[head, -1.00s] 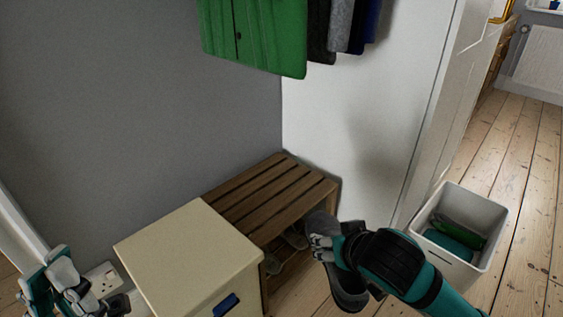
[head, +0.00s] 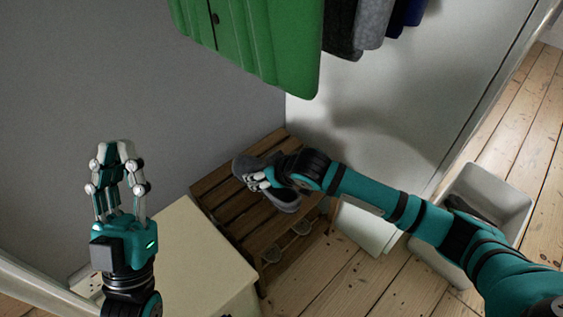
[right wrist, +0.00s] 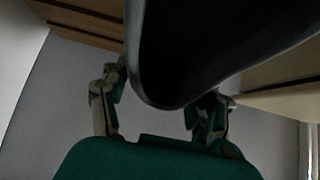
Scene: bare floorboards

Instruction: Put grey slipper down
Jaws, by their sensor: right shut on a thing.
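My right gripper (head: 262,181) is shut on the grey slipper (head: 286,196) in the head view. The slipper is over the slatted wooden bench (head: 213,188); I cannot tell whether it touches the slats. In the right wrist view the slipper (right wrist: 190,60) shows as a dark shape between the fingers of my right gripper (right wrist: 160,100), filling the upper middle. My left gripper (head: 118,165) is upright at the left of the head view, with nothing seen in it; whether its fingertips meet is unclear.
Shoes (head: 300,226) sit on the shelf under the bench. A cream cabinet (head: 205,265) stands in front of it at left. A green garment (head: 255,45) and darker clothes hang above. A pale bin (head: 495,185) stands at right, partly behind my right arm. Floorboards between are clear.

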